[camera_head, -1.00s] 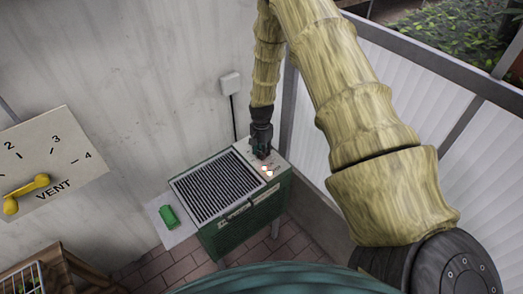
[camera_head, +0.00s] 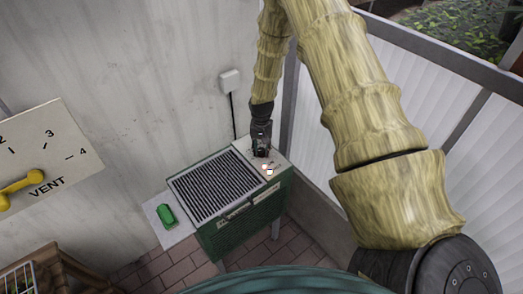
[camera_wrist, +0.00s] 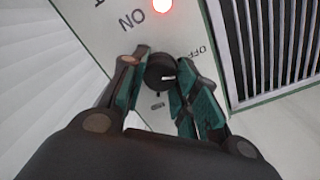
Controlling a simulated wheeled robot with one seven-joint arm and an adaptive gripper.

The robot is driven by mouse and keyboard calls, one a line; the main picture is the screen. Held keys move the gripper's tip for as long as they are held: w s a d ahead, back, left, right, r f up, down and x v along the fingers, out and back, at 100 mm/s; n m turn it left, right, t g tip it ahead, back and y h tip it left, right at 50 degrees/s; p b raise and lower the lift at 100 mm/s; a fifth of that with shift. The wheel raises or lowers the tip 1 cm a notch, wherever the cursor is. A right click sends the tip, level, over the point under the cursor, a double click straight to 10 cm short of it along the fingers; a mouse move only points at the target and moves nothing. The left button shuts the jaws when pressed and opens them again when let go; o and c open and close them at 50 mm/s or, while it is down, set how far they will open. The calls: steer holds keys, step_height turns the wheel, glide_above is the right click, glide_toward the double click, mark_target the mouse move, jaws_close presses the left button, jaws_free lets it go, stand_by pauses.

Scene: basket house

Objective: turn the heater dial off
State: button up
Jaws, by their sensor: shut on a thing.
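The green heater (camera_head: 245,218) stands against the wall with a dark slatted grille on top and a pale control panel at its right end. My gripper (camera_head: 262,151) reaches down to that panel. In the wrist view my gripper (camera_wrist: 162,88) has its two fingers on either side of the round black heater dial (camera_wrist: 160,72), shut on it. The panel (camera_wrist: 118,42) carries the words ON and OFF, with OFF on the grille side. A red light (camera_wrist: 161,6) glows beside the ON word.
A grey-white shelf (camera_head: 181,238) at the heater's left holds a green object (camera_head: 165,215). A vent board with a yellow handle (camera_head: 20,188) hangs at the left. A ribbed white wall (camera_head: 318,140) stands close on the right. A wall socket (camera_head: 229,82) is behind the heater.

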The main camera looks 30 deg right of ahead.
mark_target(262, 150)
steer(key=shift+n+b, duration=0.35)
steer(key=shift+n, duration=1.65)
steer(key=o, duration=1)
steer(key=shift+o, duration=0.2)
steer(key=shift+r, duration=0.1)
step_height(262, 150, up, 12)
steer(key=shift+d, duration=0.1)
